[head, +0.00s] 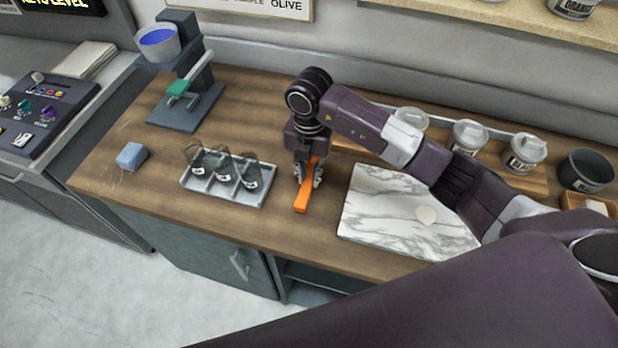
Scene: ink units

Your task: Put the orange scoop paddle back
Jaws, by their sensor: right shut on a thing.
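The orange scoop paddle (303,197) is in the middle of the head view, over the wooden counter between the jar tray and the marble slab. My right gripper (308,176) points down and is shut on the orange scoop paddle. The paddle's lower end sticks out toward the counter's front edge. I cannot tell whether it touches the counter. My left gripper is not in view.
A marble slab (385,226) lies to the right. A blue block (132,156) and a grey stand (186,118) are at left. Lidded pots (468,137) line the back right.

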